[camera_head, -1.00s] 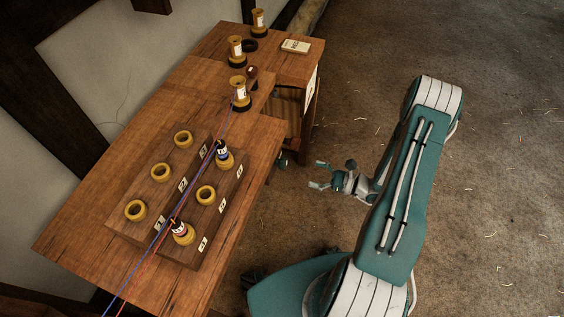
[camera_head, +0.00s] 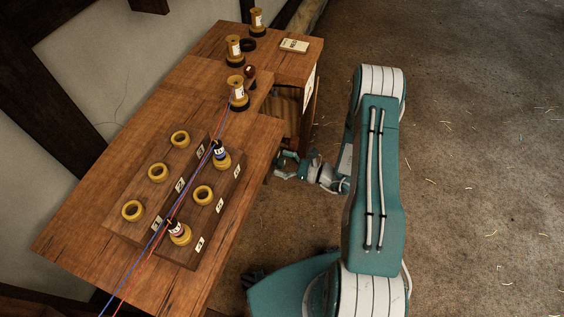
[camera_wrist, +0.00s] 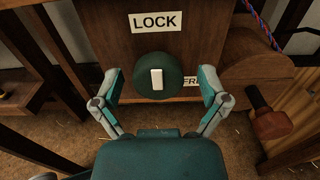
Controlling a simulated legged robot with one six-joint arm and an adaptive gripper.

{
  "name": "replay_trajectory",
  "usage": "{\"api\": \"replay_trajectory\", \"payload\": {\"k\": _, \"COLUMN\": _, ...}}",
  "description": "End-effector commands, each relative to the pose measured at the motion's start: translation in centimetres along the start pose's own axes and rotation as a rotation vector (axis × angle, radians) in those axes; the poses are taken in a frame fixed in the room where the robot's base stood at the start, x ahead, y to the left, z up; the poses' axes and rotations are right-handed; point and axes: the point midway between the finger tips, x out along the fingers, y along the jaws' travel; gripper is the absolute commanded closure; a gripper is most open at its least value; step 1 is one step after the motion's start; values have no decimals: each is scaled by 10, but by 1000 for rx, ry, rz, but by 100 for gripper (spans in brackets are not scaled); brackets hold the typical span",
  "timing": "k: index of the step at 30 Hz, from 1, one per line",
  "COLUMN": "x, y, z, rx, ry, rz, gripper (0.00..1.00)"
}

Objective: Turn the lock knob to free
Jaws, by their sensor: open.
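The lock knob (camera_wrist: 159,76) is a round dark green knob with a white upright bar on its face, seen in the wrist view. It is mounted on a wooden panel (camera_wrist: 200,48). A white LOCK label (camera_wrist: 156,21) is above it, and a partly hidden label (camera_wrist: 192,82) reading "FR" is at its lower right. The white bar stands nearly vertical, its upper end toward the LOCK label. My gripper (camera_wrist: 159,92) is open, with one finger on each side of the knob and gaps visible. In the head view my gripper (camera_head: 279,166) is by the bench's right edge.
A wooden bench (camera_head: 75,225) carries a block (camera_head: 131,188) with several yellow rings and two bobbins with blue and red strands. Spools stand at the back near a small book (camera_head: 294,45). A reddish-brown handle (camera_wrist: 268,119) is right of my gripper. The floor on the right is open.

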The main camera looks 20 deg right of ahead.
Motion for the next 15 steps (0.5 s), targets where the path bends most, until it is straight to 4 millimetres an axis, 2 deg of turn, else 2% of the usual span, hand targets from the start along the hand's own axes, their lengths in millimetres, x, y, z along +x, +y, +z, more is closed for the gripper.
{"api": "replay_trajectory", "payload": {"k": 2, "x": 0, "y": 0, "z": 0, "rx": 0, "ry": 0, "rz": 0, "gripper": 6}}
{"api": "replay_trajectory", "payload": {"k": 3, "x": 0, "y": 0, "z": 0, "rx": 0, "ry": 0, "rz": 0, "gripper": 24}}
{"api": "replay_trajectory", "payload": {"k": 5, "x": 0, "y": 0, "z": 0, "rx": 0, "ry": 0, "rz": 0, "gripper": 51}}
{"api": "replay_trajectory", "payload": {"k": 6, "x": 0, "y": 0, "z": 0, "rx": 0, "ry": 0, "rz": 0, "gripper": 69}}
{"api": "replay_trajectory", "payload": {"k": 7, "x": 0, "y": 0, "z": 0, "rx": 0, "ry": 0, "rz": 0, "gripper": 82}}
{"api": "replay_trajectory", "payload": {"k": 8, "x": 0, "y": 0, "z": 0, "rx": 0, "ry": 0, "rz": 0, "gripper": 88}}
{"api": "replay_trajectory", "payload": {"k": 15, "x": 0, "y": -1, "z": 0, "rx": 1, "ry": 0, "rz": 0, "gripper": 89}}
